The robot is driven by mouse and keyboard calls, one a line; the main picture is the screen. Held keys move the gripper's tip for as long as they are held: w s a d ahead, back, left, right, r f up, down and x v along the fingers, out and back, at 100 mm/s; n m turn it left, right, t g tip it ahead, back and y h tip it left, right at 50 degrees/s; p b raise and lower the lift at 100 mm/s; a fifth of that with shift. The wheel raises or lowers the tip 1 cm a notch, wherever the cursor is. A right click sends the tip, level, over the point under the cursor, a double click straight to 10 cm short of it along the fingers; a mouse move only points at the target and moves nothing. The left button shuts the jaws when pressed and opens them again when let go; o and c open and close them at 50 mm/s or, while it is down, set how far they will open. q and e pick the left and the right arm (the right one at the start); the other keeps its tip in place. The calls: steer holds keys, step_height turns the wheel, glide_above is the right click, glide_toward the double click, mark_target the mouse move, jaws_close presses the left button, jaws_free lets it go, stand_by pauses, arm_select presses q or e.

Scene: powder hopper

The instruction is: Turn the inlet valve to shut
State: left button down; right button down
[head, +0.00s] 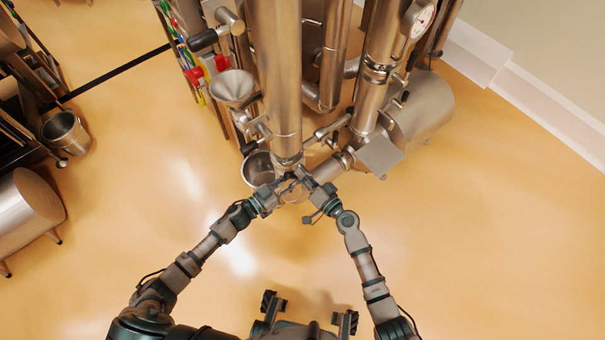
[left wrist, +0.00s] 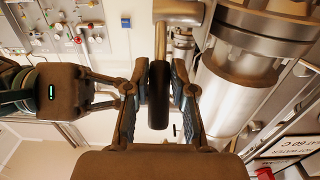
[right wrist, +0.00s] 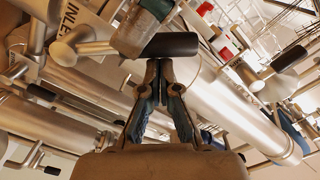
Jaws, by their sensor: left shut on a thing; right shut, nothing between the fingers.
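The inlet valve's black handle (left wrist: 158,95) hangs from a metal stem (left wrist: 178,12) in the left wrist view. My left gripper (head: 284,184) is shut on this handle, with one finger on each side of it. The handle also shows in the right wrist view (right wrist: 172,45), near a plate lettered INLET (right wrist: 68,14). My right gripper (right wrist: 160,88) is shut and empty just below the handle; whether it touches it I cannot tell. In the head view my right gripper (head: 303,177) is close beside the left one, and the handle is hidden.
A tall steel column (head: 275,75) rises just beyond the grippers. A steel funnel (head: 233,87) and a bucket (head: 258,170) are to its left. A horizontal tank (head: 422,112) and a pressure gauge (head: 420,20) are to the right. The floor nearer me is clear.

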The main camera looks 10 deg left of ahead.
arm_select(q)
steer(key=shift+w+a+r, duration=0.15)
steer(key=shift+w+r, duration=0.05)
steer(key=shift+r, duration=0.1)
arm_select(e)
steer(key=shift+s+a+f, duration=0.45)
steer(key=shift+s+f, duration=0.1)
steer(key=shift+s, duration=0.05)
arm_select(q)
steer(key=c, duration=1)
jaws_free()
arm_select(e)
steer(key=shift+a, duration=0.1)
arm_select(q)
steer(key=shift+s+f, duration=0.1)
steer(key=shift+f, duration=0.1)
arm_select(e)
steer(key=shift+w, duration=0.15)
steer(key=shift+r, duration=0.1)
arm_select(q)
steer(key=shift+s+f, duration=0.1)
steer(key=shift+s, duration=0.05)
